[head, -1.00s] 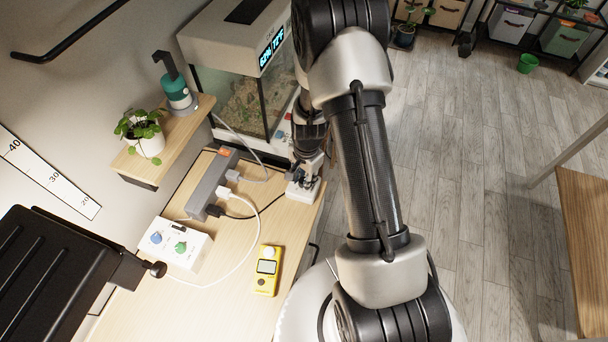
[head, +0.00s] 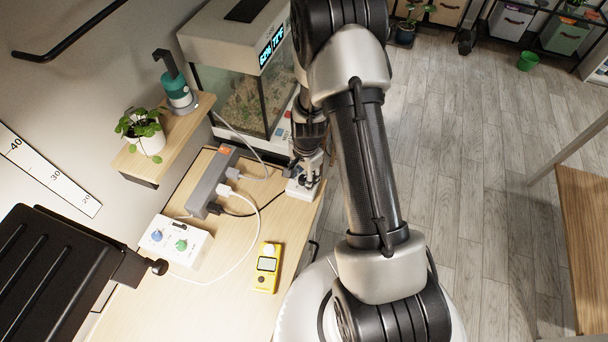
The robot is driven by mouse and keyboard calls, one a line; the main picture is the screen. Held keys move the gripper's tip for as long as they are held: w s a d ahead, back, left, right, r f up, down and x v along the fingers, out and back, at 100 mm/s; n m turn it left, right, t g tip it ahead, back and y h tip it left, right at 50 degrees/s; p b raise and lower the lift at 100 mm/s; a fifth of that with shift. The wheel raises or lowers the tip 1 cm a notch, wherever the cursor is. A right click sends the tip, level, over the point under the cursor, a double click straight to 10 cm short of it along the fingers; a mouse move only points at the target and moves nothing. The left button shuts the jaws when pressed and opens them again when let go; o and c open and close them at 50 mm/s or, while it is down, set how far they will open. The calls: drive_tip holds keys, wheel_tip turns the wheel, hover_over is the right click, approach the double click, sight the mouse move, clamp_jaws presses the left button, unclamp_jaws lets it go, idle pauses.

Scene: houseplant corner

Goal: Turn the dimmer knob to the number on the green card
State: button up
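A small white box (head: 299,194) sits at the right edge of the wooden table, below the terrarium. My gripper (head: 305,180) points down onto it, with its fingers at the box's top. What lies between the fingers is too small and covered to make out, and so is whether they are shut. I cannot tell whether a dimmer knob is under them. Another white box (head: 190,258) carries a blue knob (head: 157,235) and a green knob (head: 181,244), well left of my gripper. I cannot make out a green card or its number.
A grey power strip (head: 208,188) with plugs and cables lies left of my gripper. A yellow meter (head: 266,268) lies nearer the front. The terrarium (head: 232,95) stands behind. A shelf (head: 137,169) holds a potted plant (head: 148,135) and a teal bottle (head: 177,88). The front tabletop is mostly clear.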

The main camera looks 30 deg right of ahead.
idle(0.3)
drive_tip(key=r, duration=1.2)
drive_tip(key=shift+s+d, duration=0.1)
drive_tip(key=shift+s, duration=0.2)
drive_tip(key=s+a+r+n+t, duration=0.1)
drive_tip(key=s+a+r+n, duration=0.2)
drive_tip(key=r, duration=0.5)
drive_tip(key=s+a+r+n+t, duration=0.1)
drive_tip(key=s+a+r+n, duration=0.15)
drive_tip(key=r, duration=0.45)
drive_tip(key=s+a+r+n, duration=0.1)
drive_tip(key=s+r+n, duration=0.1)
drive_tip(key=s, duration=0.3)
drive_tip(key=s+a+r+n+t+b, duration=0.1)
drive_tip(key=s+r+n, duration=0.2)
drive_tip(key=s+n, duration=0.1)
drive_tip(key=s+a+r+n+t, duration=0.1)
drive_tip(key=s+a+r+n, duration=0.1)
drive_tip(key=s, duration=0.4)
drive_tip(key=shift+r+n, duration=0.45)
drive_tip(key=shift+r, duration=0.1)
